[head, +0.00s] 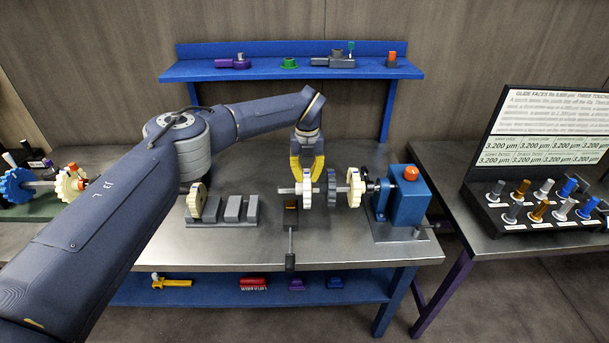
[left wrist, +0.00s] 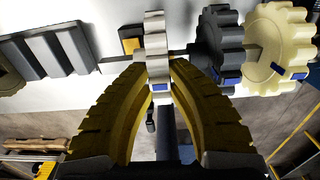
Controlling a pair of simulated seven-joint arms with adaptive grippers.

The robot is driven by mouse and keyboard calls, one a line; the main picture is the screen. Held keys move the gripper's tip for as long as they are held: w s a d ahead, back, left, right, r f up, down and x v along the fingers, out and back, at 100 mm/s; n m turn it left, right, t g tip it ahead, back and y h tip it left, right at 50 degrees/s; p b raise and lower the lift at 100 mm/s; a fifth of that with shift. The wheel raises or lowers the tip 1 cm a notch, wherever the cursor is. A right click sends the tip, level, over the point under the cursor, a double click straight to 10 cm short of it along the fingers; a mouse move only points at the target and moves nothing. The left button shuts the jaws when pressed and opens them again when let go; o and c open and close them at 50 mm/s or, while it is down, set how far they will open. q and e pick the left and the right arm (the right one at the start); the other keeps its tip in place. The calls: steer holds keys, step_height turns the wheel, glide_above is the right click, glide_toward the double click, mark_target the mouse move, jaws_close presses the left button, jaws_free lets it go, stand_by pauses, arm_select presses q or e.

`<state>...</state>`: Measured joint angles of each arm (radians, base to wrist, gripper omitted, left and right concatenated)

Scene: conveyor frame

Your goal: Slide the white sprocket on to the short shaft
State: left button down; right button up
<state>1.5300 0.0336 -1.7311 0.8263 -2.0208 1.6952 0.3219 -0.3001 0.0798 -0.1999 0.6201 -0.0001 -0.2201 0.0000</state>
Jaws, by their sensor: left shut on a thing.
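The white sprocket (head: 304,193) is at the free left part of the short shaft (head: 284,190), whose tip shows to its left; it appears to be around the shaft. My left gripper (head: 307,170) reaches down from above, its yellow fingers shut on the white sprocket. In the left wrist view the white sprocket (left wrist: 156,50) stands upright between the fingertips. A dark grey sprocket (head: 331,189) and a cream sprocket (head: 354,187) are on the shaft further right, apart from the white one. The sprocket's bore is hidden. My right gripper is out of view.
The blue drive housing (head: 409,200) bears the shaft at the right. A slotted grey rack (head: 234,209) with another cream sprocket (head: 197,201) stands left. The bench front is mostly clear.

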arm_select(q)
steer(key=c, duration=1.3)
jaws_free()
steer(key=shift+r, duration=0.1)
